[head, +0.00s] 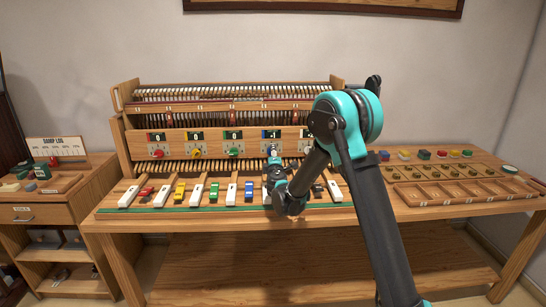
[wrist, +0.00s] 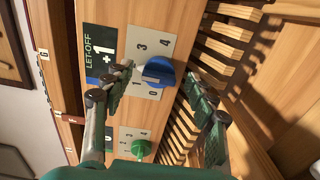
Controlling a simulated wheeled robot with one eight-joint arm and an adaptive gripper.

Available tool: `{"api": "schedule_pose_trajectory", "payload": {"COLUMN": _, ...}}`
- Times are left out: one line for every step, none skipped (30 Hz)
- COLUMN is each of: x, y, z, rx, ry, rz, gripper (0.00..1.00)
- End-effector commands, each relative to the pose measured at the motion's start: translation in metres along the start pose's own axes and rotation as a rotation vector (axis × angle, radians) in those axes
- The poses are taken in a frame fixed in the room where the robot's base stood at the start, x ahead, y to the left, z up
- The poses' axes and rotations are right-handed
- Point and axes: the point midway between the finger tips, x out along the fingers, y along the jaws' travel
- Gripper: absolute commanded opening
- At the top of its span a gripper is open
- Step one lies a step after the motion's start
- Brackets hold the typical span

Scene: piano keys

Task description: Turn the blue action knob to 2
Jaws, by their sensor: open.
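The blue action knob (wrist: 160,72) sits on a pale dial plate (wrist: 146,50) with numbers around it. Its white mark appears to point toward the 1 side; the 2 is hidden, probably behind a finger. The blue LET-OFF display (wrist: 104,50) beside it reads +1 and also shows in the head view (head: 271,134). My gripper (wrist: 162,77) is open, with one finger on each side of the knob; I cannot tell whether either finger touches it. In the head view my gripper (head: 273,160) covers most of the knob.
A green knob (wrist: 141,149) is close by in the wrist view. Red (head: 157,153) and yellow (head: 195,153) knobs line the same panel. Wooden slats run just beside the dial. White keys (head: 231,194) and coloured blocks lie below; a compartment tray (head: 465,193) is at right.

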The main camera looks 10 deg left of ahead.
Motion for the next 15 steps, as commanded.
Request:
{"api": "schedule_pose_trajectory", "payload": {"x": -0.001, "y": 0.000, "z": 0.000, "rx": 0.000, "ry": 0.000, "rz": 0.000, "gripper": 0.57}}
{"api": "schedule_pose_trajectory", "payload": {"x": -0.003, "y": 0.000, "z": 0.000, "rx": 0.000, "ry": 0.001, "rz": 0.000, "gripper": 0.57}}
{"api": "schedule_pose_trajectory", "payload": {"x": -0.006, "y": 0.000, "z": 0.000, "rx": 0.000, "ry": 0.001, "rz": 0.000, "gripper": 0.57}}
{"api": "schedule_pose_trajectory", "payload": {"x": -0.009, "y": 0.000, "z": -0.001, "rx": 0.000, "ry": 0.001, "rz": 0.000, "gripper": 0.57}}
{"api": "schedule_pose_trajectory", "payload": {"x": -0.013, "y": 0.000, "z": -0.001, "rx": 0.000, "ry": 0.001, "rz": 0.000, "gripper": 0.57}}
{"api": "schedule_pose_trajectory", "payload": {"x": -0.019, "y": 0.000, "z": -0.001, "rx": 0.000, "ry": 0.001, "rz": 0.000, "gripper": 0.57}}
{"api": "schedule_pose_trajectory", "payload": {"x": -0.024, "y": 0.000, "z": 0.000, "rx": 0.000, "ry": 0.001, "rz": 0.000, "gripper": 0.57}}
{"api": "schedule_pose_trajectory", "payload": {"x": -0.030, "y": 0.000, "z": 0.000, "rx": 0.000, "ry": 0.000, "rz": 0.000, "gripper": 0.57}}
{"api": "schedule_pose_trajectory", "payload": {"x": -0.038, "y": 0.000, "z": 0.000, "rx": 0.000, "ry": 0.000, "rz": 0.000, "gripper": 0.57}}
{"api": "schedule_pose_trajectory", "payload": {"x": -0.044, "y": 0.000, "z": 0.000, "rx": 0.000, "ry": 0.001, "rz": 0.000, "gripper": 0.57}}
{"api": "schedule_pose_trajectory", "payload": {"x": -0.051, "y": 0.000, "z": -0.001, "rx": 0.000, "ry": 0.001, "rz": 0.000, "gripper": 0.57}}
{"api": "schedule_pose_trajectory", "payload": {"x": -0.060, "y": 0.000, "z": -0.001, "rx": 0.000, "ry": 0.002, "rz": 0.000, "gripper": 0.57}}
{"api": "schedule_pose_trajectory", "payload": {"x": -0.066, "y": 0.000, "z": -0.001, "rx": 0.000, "ry": 0.002, "rz": 0.000, "gripper": 0.57}}
{"api": "schedule_pose_trajectory", "payload": {"x": -0.071, "y": 0.000, "z": -0.001, "rx": 0.000, "ry": 0.002, "rz": 0.000, "gripper": 0.57}}
{"api": "schedule_pose_trajectory", "payload": {"x": -0.079, "y": 0.000, "z": 0.000, "rx": 0.000, "ry": 0.001, "rz": 0.000, "gripper": 0.57}}
